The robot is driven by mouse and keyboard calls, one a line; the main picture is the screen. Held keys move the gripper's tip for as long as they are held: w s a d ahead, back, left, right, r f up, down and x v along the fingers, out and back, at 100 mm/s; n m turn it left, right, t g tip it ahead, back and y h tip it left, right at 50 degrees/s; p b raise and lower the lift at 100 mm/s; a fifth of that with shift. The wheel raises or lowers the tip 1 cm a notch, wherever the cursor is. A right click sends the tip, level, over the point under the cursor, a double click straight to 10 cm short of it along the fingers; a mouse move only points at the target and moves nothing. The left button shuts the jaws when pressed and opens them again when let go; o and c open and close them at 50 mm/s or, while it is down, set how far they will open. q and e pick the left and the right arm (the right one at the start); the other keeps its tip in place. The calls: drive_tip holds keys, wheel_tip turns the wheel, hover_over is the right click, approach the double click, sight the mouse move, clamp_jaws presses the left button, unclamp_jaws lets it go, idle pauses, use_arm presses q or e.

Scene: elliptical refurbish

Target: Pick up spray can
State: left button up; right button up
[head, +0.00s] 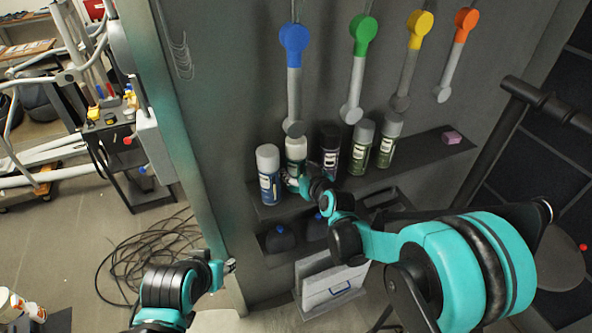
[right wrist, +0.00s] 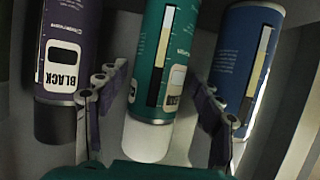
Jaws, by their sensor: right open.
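Several spray cans stand upright in a row on the upper shelf in the head view: a blue one (head: 269,185), a green one (head: 296,152), a black-capped purple one (head: 330,157) and two green ones further right (head: 361,154) (head: 386,146). My right gripper (head: 304,184) is in front of the second can from the left. In the right wrist view the open fingers (right wrist: 163,112) flank the teal-green can (right wrist: 163,70), with the purple can (right wrist: 68,60) and blue can (right wrist: 245,65) outside them. My left gripper (head: 230,266) is low and away from the shelf; its jaw state is unclear.
Blue, green, yellow and orange-headed tools (head: 294,80) hang on the wall above the cans. A pink block (head: 452,138) lies at the shelf's right end. Dark bottles (head: 280,239) stand on the lower shelf. A coiled cable (head: 140,250) lies on the floor at left.

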sight(300, 158)
drive_tip(key=x, duration=0.3)
drive_tip(key=shift+w+f, duration=0.1)
drive_tip(key=shift+w, duration=0.15)
drive_tip(key=shift+s, duration=0.1)
drive_tip(key=shift+c, duration=0.7)
drive_tip(key=c, duration=1)
drive_tip(key=shift+o, duration=0.2)
wheel_tip(300, 158, up, 5)
drive_tip(key=shift+f+p, duration=0.1)
drive_tip(key=shift+p, duration=0.4)
drive_tip(key=s+d+r+p, duration=0.1)
drive_tip(key=s+d+r, duration=0.5)
drive_tip(key=s+d, duration=0.2)
drive_tip(key=shift+s+r+p, duration=0.2)
drive_tip(key=shift+p, duration=0.2)
